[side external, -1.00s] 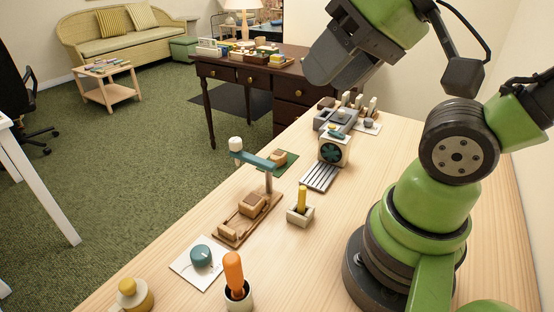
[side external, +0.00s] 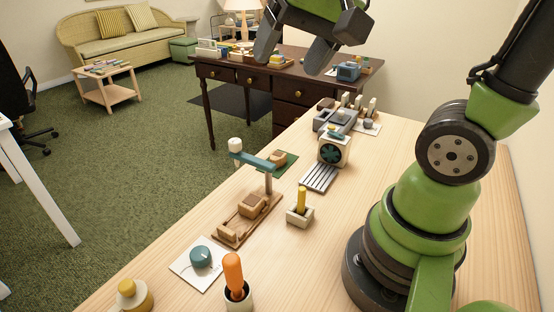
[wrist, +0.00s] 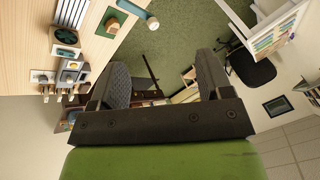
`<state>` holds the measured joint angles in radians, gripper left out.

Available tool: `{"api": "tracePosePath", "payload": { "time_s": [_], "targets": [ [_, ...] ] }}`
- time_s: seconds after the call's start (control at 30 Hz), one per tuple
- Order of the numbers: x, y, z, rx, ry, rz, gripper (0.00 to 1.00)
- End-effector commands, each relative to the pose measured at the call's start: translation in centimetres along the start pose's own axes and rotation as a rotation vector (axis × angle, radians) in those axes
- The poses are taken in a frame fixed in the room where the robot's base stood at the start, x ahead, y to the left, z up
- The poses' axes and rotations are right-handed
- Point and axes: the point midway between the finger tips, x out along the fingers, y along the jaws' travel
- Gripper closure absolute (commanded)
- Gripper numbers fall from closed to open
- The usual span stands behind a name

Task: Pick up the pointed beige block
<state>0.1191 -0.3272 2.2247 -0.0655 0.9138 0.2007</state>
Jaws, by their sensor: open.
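In the side external view, several small upright beige blocks (side external: 360,103) stand at the far end of the light wooden table (side external: 400,150). They are too small to tell which one is pointed. A brown-beige wooden block (side external: 278,157) lies on a green mat midway along the table's left edge. My gripper (side external: 293,48) is open and empty, high above the table's far end, with its two dark fingers apart. In the wrist view my gripper (wrist: 163,68) also shows nothing between its fingers; the small upright pieces are at far left, partly beside the left finger.
On the table are a fan-fronted box (side external: 333,150), a grey slatted tray (side external: 320,177), a teal-armed stand (side external: 262,160), a yellow peg in a holder (side external: 300,205), an orange-handled tool (side external: 233,272) and a teal knob (side external: 201,256). A dark desk (side external: 240,75) stands behind.

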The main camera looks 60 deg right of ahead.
Motion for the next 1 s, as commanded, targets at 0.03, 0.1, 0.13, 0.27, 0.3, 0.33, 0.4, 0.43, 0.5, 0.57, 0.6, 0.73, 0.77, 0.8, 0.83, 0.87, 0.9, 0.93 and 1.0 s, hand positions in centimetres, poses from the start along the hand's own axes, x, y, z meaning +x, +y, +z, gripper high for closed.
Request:
{"api": "tracePosePath", "payload": {
  "time_s": [0.03,0.1,0.13,0.27,0.3,0.33,0.4,0.43,0.5,0.57,0.6,0.73,0.77,0.8,0.83,0.87,0.9,0.93,1.0],
  "targets": [
    [1.3,0.1,-1.7,0.065,-0.023,0.041,0.28],
    [3.0,0.5,-3.8,0.150,-0.043,0.088,0.28],
    [3.9,0.7,-4.6,0.186,-0.052,0.109,0.28],
    [7.9,2.4,-8.0,0.344,-0.086,0.197,0.28],
    [9.3,3.1,-8.9,0.392,-0.097,0.225,0.28],
    [10.3,3.7,-9.5,0.429,-0.104,0.246,0.28],
    [12.9,5.3,-10.8,0.514,-0.120,0.293,0.28],
    [14.0,6.0,-11.2,0.547,-0.127,0.313,0.28],
    [16.4,7.8,-11.9,0.624,-0.141,0.356,0.28],
    [18.3,9.2,-12.3,0.681,-0.150,0.389,0.28],
    [19.4,10.1,-12.4,0.714,-0.155,0.408,0.28],
    [21.8,12.2,-12.5,0.788,-0.166,0.450,0.28],
    [22.1,12.5,-12.4,0.799,-0.167,0.457,0.28],
    [22.5,12.8,-12.4,0.808,-0.168,0.462,0.28],
    [22.8,13.0,-12.4,0.813,-0.169,0.466,0.28],
    [23.1,13.2,-12.3,0.816,-0.170,0.468,0.28],
    [23.5,13.4,-12.1,0.819,-0.171,0.470,0.28],
    [23.9,13.6,-11.9,0.820,-0.173,0.471,0.28],
    [24.9,13.9,-11.6,0.820,-0.173,0.471,0.28]
  ]
}}
